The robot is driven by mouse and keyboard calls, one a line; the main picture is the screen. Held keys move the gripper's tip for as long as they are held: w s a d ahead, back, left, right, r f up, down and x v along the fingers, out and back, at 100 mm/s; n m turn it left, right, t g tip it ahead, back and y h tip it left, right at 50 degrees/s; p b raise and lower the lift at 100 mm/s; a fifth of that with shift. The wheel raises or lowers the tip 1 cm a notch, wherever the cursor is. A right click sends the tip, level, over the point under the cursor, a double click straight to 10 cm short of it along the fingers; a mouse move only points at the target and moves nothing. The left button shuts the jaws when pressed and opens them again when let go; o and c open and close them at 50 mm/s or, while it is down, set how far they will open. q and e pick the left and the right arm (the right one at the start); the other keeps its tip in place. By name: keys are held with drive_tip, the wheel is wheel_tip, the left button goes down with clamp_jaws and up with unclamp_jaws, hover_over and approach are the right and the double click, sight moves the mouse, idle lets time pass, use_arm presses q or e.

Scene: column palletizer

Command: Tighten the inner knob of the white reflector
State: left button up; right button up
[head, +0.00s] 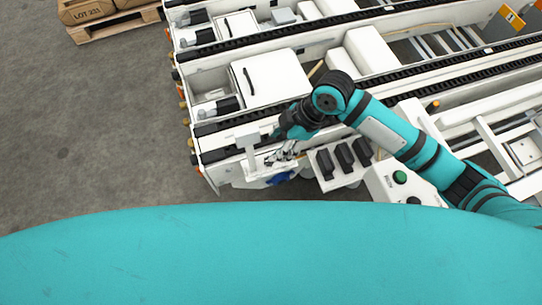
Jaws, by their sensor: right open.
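My right gripper (283,156) is at the near left end of the white conveyor frame, pointing down and left. It is open, and its fingers are small and partly lost against the white parts behind them. Just left of it stands a small white T-shaped piece (248,150), likely the white reflector, on a white bracket. A blue part (279,179) shows just below the fingers. I cannot make out the inner knob, and the gripper may hide it. Whether the fingers touch anything is unclear. My left gripper is not in view.
White conveyor rails with black chains (285,103) run across to the right. A white panel with black blocks (344,159) and a control box with a green button (399,177) lie right of the gripper. A pallet with boxes (86,11) is far left; grey floor is clear.

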drive_tip(key=w+d+n+h, duration=0.1)
drive_tip(key=w+d+n, duration=0.1)
drive_tip(key=w+d, duration=0.25)
drive_tip(key=shift+g, duration=0.4)
drive_tip(key=x, duration=1.6)
drive_tip(key=shift+s+a+f, duration=0.15)
drive_tip(key=shift+s+a, duration=0.05)
drive_tip(key=shift+a, duration=0.15)
clamp_jaws()
